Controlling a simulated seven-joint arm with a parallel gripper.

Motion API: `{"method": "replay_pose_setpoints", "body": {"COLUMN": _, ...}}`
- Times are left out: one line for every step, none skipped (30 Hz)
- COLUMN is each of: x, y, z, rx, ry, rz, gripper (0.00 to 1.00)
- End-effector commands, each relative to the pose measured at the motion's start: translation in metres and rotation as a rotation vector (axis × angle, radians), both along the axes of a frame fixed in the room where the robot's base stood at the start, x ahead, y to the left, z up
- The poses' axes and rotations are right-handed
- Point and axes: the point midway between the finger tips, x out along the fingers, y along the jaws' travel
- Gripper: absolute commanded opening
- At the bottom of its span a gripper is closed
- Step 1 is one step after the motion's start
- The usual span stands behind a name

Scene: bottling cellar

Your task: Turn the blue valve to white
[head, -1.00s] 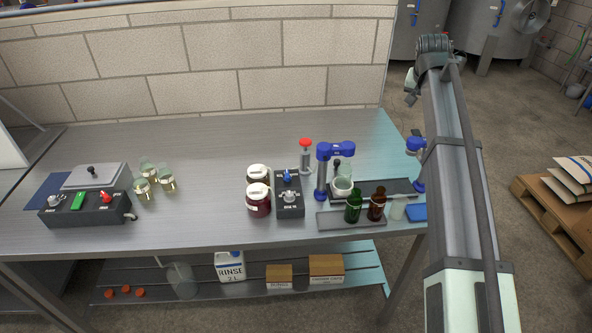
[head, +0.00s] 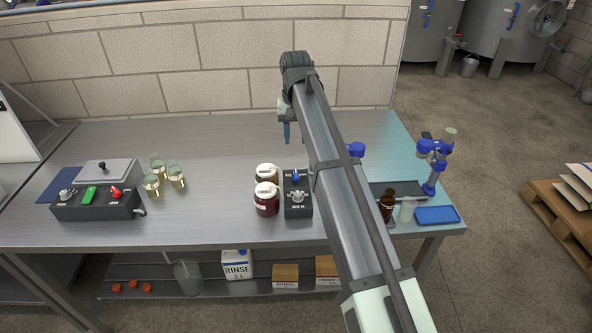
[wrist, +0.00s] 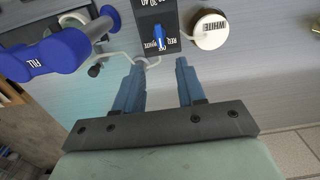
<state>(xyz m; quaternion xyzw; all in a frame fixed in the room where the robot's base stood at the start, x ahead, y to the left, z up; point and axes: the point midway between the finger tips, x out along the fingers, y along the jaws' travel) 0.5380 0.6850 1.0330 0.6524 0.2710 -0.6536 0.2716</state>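The blue valve (head: 296,175) is a small knob on the back part of a dark control box (head: 292,211), which also carries a grey knob. In the wrist view the blue valve (wrist: 159,38) lies between labels reading WHITE and RED; I cannot tell for sure which it points to. My gripper (head: 287,133) is above the table behind the box. In the wrist view my gripper (wrist: 160,68) is open and empty, its two blue fingers apart, with the valve ahead of the gap and not touched.
Two lidded jars (head: 266,205) stand left of the box; one lid (wrist: 209,30) reads WHITE. A blue-headed FILL stand (wrist: 50,55) is on the other side. My arm hides part of the bench right of the box. The bench to the left, up to the glasses (head: 176,179), is clear.

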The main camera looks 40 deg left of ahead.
Motion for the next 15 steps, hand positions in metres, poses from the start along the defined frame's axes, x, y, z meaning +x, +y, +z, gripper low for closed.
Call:
{"method": "replay_pose_setpoints", "body": {"x": 0.0, "y": -0.001, "z": -0.006, "rx": -0.001, "ry": 0.001, "rz": 0.0, "gripper": 0.39}}
{"method": "replay_pose_setpoints", "body": {"x": 0.0, "y": -0.001, "z": -0.009, "rx": -0.001, "ry": 0.001, "rz": 0.0, "gripper": 0.39}}
{"method": "replay_pose_setpoints", "body": {"x": 0.0, "y": -0.001, "z": -0.015, "rx": -0.001, "ry": 0.001, "rz": -0.001, "gripper": 0.39}}
{"method": "replay_pose_setpoints", "body": {"x": 0.0, "y": -0.002, "z": -0.019, "rx": -0.001, "ry": 0.001, "rz": -0.001, "gripper": 0.39}}
{"method": "replay_pose_setpoints", "body": {"x": 0.0, "y": -0.002, "z": -0.024, "rx": -0.001, "ry": 0.001, "rz": -0.001, "gripper": 0.39}}
{"method": "replay_pose_setpoints", "body": {"x": 0.0, "y": -0.002, "z": -0.031, "rx": -0.001, "ry": 0.001, "rz": -0.001, "gripper": 0.39}}
{"method": "replay_pose_setpoints", "body": {"x": 0.0, "y": -0.002, "z": -0.037, "rx": -0.001, "ry": 0.001, "rz": -0.001, "gripper": 0.39}}
{"method": "replay_pose_setpoints", "body": {"x": 0.0, "y": -0.002, "z": -0.042, "rx": -0.001, "ry": 0.001, "rz": -0.001, "gripper": 0.39}}
{"method": "replay_pose_setpoints", "body": {"x": 0.0, "y": -0.002, "z": -0.049, "rx": -0.001, "ry": 0.001, "rz": -0.002, "gripper": 0.39}}
{"method": "replay_pose_setpoints", "body": {"x": 0.0, "y": -0.002, "z": -0.054, "rx": 0.0, "ry": 0.0, "rz": -0.002, "gripper": 0.39}}
{"method": "replay_pose_setpoints", "body": {"x": 0.0, "y": -0.002, "z": -0.06, "rx": 0.0, "ry": 0.0, "rz": -0.002, "gripper": 0.39}}
{"method": "replay_pose_setpoints", "body": {"x": 0.0, "y": -0.002, "z": -0.067, "rx": -0.001, "ry": 0.001, "rz": -0.002, "gripper": 0.39}}
{"method": "replay_pose_setpoints", "body": {"x": 0.0, "y": -0.002, "z": -0.072, "rx": -0.001, "ry": 0.001, "rz": -0.002, "gripper": 0.39}}
{"method": "replay_pose_setpoints", "body": {"x": 0.0, "y": -0.002, "z": -0.077, "rx": 0.0, "ry": 0.0, "rz": -0.002, "gripper": 0.39}}
{"method": "replay_pose_setpoints", "body": {"x": 0.0, "y": -0.002, "z": -0.084, "rx": 0.0, "ry": 0.0, "rz": -0.002, "gripper": 0.39}}
